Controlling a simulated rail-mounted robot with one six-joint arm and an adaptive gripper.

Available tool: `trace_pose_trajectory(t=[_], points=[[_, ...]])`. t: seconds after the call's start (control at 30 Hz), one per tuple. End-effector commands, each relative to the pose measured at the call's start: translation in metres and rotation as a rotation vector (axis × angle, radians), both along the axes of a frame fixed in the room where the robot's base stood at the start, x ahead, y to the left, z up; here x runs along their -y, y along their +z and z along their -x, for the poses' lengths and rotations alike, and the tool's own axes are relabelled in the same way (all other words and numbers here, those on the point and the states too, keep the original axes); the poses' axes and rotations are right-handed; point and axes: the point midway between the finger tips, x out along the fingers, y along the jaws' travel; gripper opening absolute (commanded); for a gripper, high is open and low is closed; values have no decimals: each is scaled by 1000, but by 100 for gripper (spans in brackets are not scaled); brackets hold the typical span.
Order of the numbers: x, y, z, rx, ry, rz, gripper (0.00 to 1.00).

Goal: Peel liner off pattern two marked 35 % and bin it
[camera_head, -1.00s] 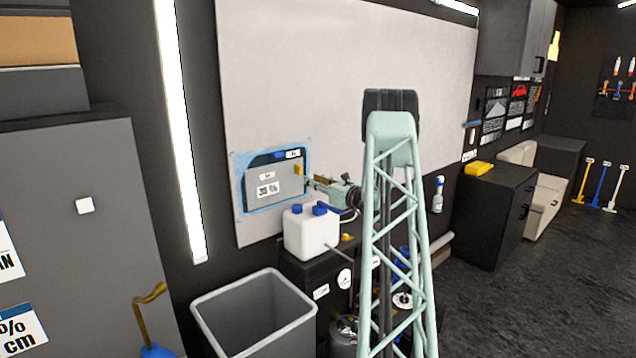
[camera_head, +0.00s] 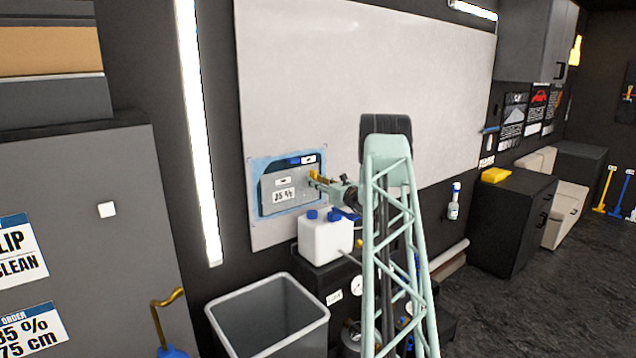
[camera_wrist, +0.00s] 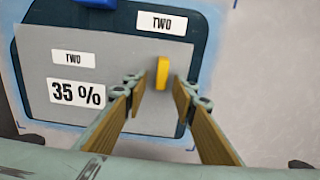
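Pattern two (camera_wrist: 205,45) is a dark film on the pale wall board, framed by blue tape and labelled TWO. A grey liner (camera_wrist: 120,50) marked TWO and 35 % lies over much of it; it also shows in the head view (camera_head: 288,180). A yellow tab (camera_wrist: 162,73) sits at the liner's right side. My gripper (camera_wrist: 160,82) is open, with one fingertip on each side of the tab and gaps showing. Whether the tab lies fully between the fingers in depth is hard to tell. The grey bin (camera_head: 318,318) stands open below, at lower left.
A white jug (camera_head: 325,240) with blue caps stands on a dark cabinet just below the pattern, close under my arm. A blue piece (camera_wrist: 98,3) sits on the film's top edge. A grey cabinet (camera_head: 100,180) stands left, with a brass-coloured hooked spout (camera_head: 165,310) near it.

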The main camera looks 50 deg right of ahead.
Motion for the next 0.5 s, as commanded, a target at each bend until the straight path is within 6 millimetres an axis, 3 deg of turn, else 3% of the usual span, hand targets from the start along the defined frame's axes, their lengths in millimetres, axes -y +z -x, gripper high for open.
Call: trace_pose_trajectory(t=[0.27, 0.5], points=[[0, 0, 0, 0, 0, 0, 25], [0, 0, 0, 0, 0, 0, 5]])
